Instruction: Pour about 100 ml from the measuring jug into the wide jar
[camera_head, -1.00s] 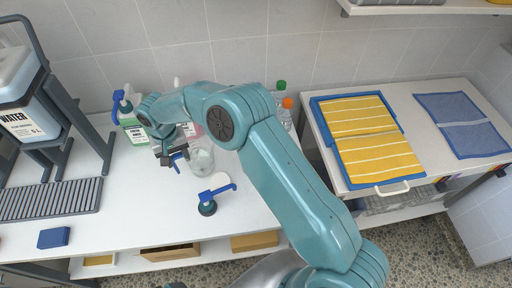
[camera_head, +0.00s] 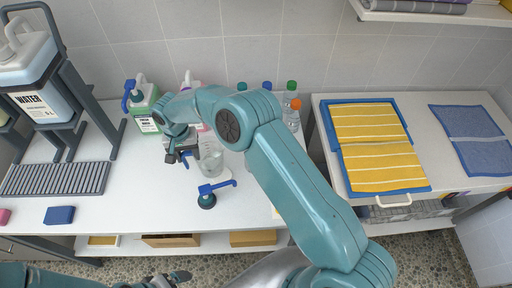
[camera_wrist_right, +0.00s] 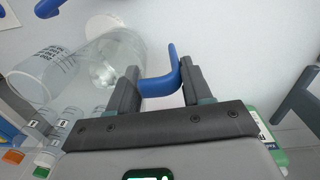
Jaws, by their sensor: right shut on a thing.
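My right gripper (camera_head: 180,156) is shut on the blue handle (camera_wrist_right: 172,75) of a clear measuring jug (camera_head: 211,160). In the right wrist view the handle sits between the two dark fingers (camera_wrist_right: 158,88). Clear walls with dark printed marks (camera_wrist_right: 45,62) show to the left of the fingers. I cannot tell the jug and the wide jar apart for certain there, as the clear outlines overlap. Whether the jug touches the table is unclear. My left gripper (camera_head: 168,280) is at the bottom edge of the head view, small and partly cut off.
A blue pump top (camera_head: 206,195) lies in front of the glassware. A green bottle (camera_head: 144,108) stands behind my right gripper. A water canister (camera_head: 30,75) sits on a rack at left. Capped bottles (camera_head: 292,110) stand behind my arm.

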